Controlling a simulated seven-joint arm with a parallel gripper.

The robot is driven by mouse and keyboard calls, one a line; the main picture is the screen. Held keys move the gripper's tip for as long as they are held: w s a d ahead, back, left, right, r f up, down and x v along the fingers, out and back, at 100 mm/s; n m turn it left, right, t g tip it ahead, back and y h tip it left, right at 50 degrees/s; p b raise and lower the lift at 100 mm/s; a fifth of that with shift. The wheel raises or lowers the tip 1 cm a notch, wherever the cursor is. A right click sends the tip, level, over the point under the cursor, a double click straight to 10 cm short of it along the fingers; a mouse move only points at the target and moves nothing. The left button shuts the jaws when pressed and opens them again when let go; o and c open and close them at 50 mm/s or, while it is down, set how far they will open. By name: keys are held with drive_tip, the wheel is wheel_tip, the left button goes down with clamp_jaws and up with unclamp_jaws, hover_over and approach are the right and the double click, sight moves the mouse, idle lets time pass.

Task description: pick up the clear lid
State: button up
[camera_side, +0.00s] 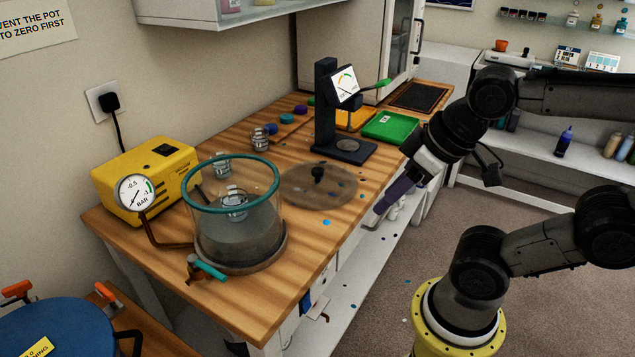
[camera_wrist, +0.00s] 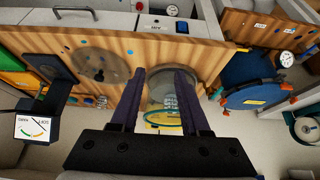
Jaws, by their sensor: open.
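The clear lid (camera_side: 298,187) is a flat, round, see-through disc with a black knob in its middle. It lies on the wooden bench, between the clear pot and the black stand. In the wrist view the lid (camera_wrist: 86,62) is left of the fingers. My gripper (camera_side: 392,198) has purple fingers and hangs off the bench's front edge, to the right of the lid and apart from it. In the wrist view my gripper (camera_wrist: 160,72) is open, with nothing held between its fingers.
The clear pot (camera_side: 265,222) with a teal rim stands left of the lid, with a small jar inside. A yellow pump (camera_side: 145,172) with a gauge is behind it. The black stand (camera_side: 326,115) and green tray (camera_side: 390,128) are beyond the lid. Small coloured spots dot the bench.

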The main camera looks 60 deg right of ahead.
drive_tip(key=o, duration=0.4)
drive_tip(key=shift+o, duration=0.2)
